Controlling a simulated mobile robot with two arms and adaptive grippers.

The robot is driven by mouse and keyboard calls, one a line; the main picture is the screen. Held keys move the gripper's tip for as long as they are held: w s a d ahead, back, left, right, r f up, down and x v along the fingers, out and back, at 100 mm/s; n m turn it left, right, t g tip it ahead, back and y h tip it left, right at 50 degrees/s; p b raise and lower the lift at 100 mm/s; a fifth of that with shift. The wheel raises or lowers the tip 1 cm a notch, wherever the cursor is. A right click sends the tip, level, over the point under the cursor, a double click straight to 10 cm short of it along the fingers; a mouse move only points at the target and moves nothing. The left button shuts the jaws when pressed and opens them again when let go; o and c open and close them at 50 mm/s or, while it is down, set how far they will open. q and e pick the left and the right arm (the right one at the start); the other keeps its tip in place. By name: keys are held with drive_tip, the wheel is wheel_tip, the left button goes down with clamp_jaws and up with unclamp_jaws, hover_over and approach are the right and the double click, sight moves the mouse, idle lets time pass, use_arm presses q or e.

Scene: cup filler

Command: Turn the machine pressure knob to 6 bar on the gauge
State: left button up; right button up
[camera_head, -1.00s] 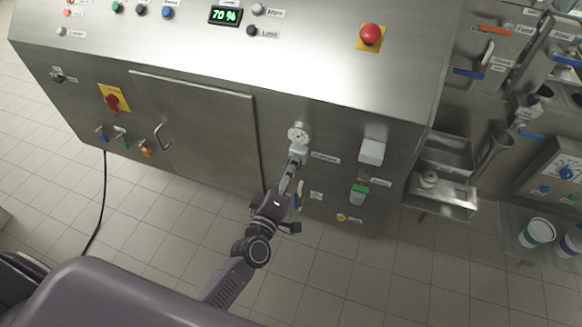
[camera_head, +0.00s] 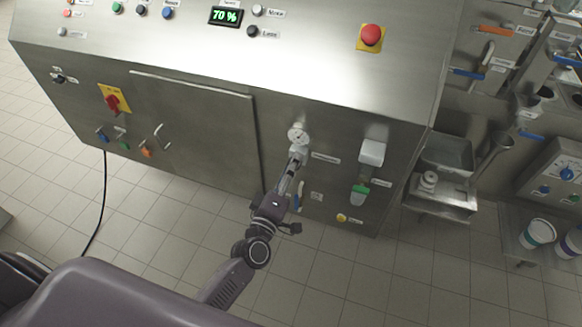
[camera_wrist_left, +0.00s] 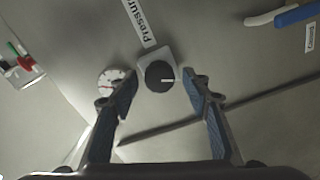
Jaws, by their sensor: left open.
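The pressure gauge (camera_head: 298,133) is a round white dial on the machine's front panel. It also shows in the left wrist view (camera_wrist_left: 111,81), beside the left finger, with a red needle; its reading is too small to tell. The pressure knob (camera_wrist_left: 160,76) is black and round with a white mark, on a pale square plate. A "Pressure" label (camera_wrist_left: 140,22) is beside it. My left gripper (camera_wrist_left: 160,88) is open, with one finger on each side of the knob and visible gaps between. In the head view my left gripper (camera_head: 296,160) covers the knob, just below the gauge.
A regulator with a green-banded bowl (camera_head: 360,192) is right of the gauge. A blue-handled lever (camera_head: 298,196) hangs below the knob, close to my arm. A red emergency button (camera_head: 371,35) is on the top panel. The tiled floor in front is clear.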

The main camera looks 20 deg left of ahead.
use_arm(q)
drive_tip(key=s, duration=1.2)
drive_tip(key=shift+a, duration=0.2)
drive_tip(key=s+f+m+g, duration=0.3)
drive_tip(key=s+f, duration=0.1)
drive_tip(key=f, duration=0.7)
drive_tip(key=s+f+m+g+h, duration=0.1)
drive_tip(key=s+f+m+g, duration=0.3)
drive_tip(key=f, duration=0.8)
drive_tip(key=s+f+m+g, duration=0.25)
drive_tip(key=s+f, duration=0.25)
drive_tip(key=f, duration=0.6)
drive_tip(key=s+a+f+m+g, duration=0.2)
drive_tip(key=s+f, duration=0.2)
drive_tip(key=s, duration=0.4)
drive_tip(key=s+a+f+m+g+y, duration=0.1)
drive_tip(key=s+f+m+g, duration=0.1)
drive_tip(key=s+f, duration=0.3)
drive_tip(key=s+a+f+m+g, duration=0.2)
drive_tip(key=s+f, duration=0.3)
drive_tip(key=s, duration=0.6)
drive_tip(key=shift+s+a+g+y, duration=0.3)
drive_tip(key=shift+g, duration=0.45)
